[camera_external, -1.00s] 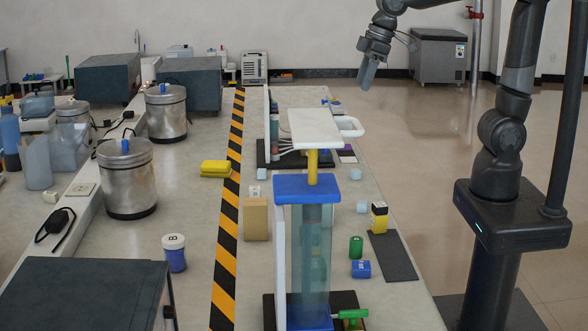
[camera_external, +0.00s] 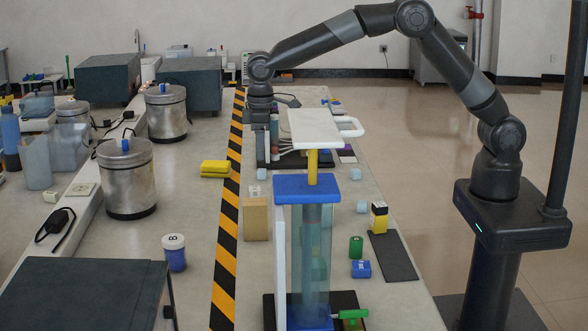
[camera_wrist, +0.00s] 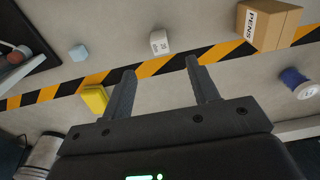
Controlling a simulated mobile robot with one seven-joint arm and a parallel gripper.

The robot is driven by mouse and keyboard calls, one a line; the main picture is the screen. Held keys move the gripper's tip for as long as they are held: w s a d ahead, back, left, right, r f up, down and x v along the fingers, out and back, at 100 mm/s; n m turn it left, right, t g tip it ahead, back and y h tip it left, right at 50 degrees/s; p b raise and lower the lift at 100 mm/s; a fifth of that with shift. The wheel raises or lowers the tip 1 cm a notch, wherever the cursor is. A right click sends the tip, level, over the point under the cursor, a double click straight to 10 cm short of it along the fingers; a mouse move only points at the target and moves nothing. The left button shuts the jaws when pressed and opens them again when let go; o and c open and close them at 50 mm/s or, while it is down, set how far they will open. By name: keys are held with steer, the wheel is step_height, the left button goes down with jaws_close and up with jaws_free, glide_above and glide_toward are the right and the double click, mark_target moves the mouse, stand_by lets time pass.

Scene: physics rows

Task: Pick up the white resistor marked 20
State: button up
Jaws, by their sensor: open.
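The white resistor (camera_wrist: 159,42) is a small white block with dark marks on its faces, which look like 20, on the bench in the wrist view. A small white block beyond the tan box in the external view (camera_external: 255,190) appears to be the same one. My gripper (camera_wrist: 160,66) is open and empty, its two fingers apart. In the wrist view the resistor shows past the fingertips, between their directions and clear of both. In the external view my gripper (camera_external: 261,112) hangs above the bench, farther back than the resistor, its lower part hard to make out.
A tan PENS box (camera_wrist: 265,27) stands near the resistor. A yellow block (camera_wrist: 95,98), a pale blue cube (camera_wrist: 78,52) and a blue jar (camera_wrist: 296,80) lie around. Black-yellow tape (camera_wrist: 150,68) crosses the bench. A tall blue-topped apparatus (camera_external: 308,188) stands in front.

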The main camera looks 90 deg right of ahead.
mark_target(255, 188)
steer(key=f, duration=0.2)
steer(key=w+f, duration=0.1)
steer(key=f, duration=0.5)
steer(key=shift+w, duration=0.3)
step_height(255, 188, down, 6)
steer(key=shift+d+r, duration=0.15)
steer(key=c, duration=1.1)
